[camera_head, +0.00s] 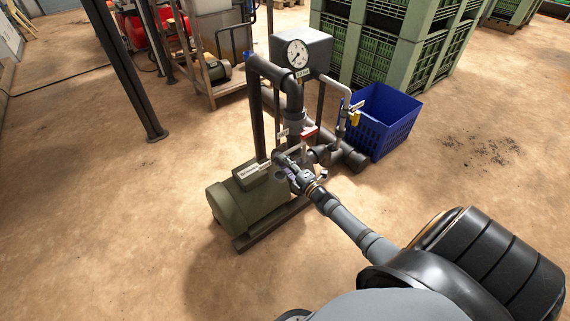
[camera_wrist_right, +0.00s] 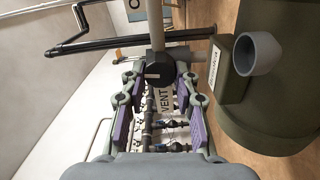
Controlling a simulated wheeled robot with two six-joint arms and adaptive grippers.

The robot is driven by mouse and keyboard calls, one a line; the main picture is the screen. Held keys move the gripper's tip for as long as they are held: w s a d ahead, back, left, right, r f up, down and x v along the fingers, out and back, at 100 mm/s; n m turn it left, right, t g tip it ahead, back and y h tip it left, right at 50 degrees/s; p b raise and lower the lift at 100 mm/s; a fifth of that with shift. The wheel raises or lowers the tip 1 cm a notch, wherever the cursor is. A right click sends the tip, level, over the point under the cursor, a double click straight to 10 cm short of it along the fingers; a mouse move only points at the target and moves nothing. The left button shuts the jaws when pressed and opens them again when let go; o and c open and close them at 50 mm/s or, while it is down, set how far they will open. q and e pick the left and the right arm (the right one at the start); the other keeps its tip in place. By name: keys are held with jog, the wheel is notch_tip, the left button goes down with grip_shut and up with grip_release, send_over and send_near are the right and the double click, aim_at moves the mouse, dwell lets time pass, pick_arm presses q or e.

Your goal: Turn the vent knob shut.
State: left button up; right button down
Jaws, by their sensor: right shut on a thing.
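My right gripper (camera_head: 286,162) reaches the pipework beside the green pump motor (camera_head: 250,197) in the head view. In the right wrist view, the fingertips of my right gripper (camera_wrist_right: 158,76) are closed on either side of a dark round knob (camera_wrist_right: 157,68), which I take for the vent knob. A tag reading VENT (camera_wrist_right: 167,99) shows between the fingers, just below it. In the head view the gripper hides the knob. How far the knob is turned cannot be told. My left gripper is in neither view.
A pressure gauge (camera_head: 297,53), a red-handled valve (camera_head: 310,134) and a yellow-handled valve (camera_head: 355,117) sit on the pipework close to my gripper. A blue crate (camera_head: 403,126) stands behind on the right, green crates (camera_head: 425,55) farther back. The floor at left is mostly clear.

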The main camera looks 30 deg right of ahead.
jog(key=shift+f+n, duration=0.1)
jog(key=shift+n, duration=0.5)
jog(key=c, duration=1)
grip_release()
jog(key=s, duration=1.2)
jog(key=shift+d, duration=0.45)
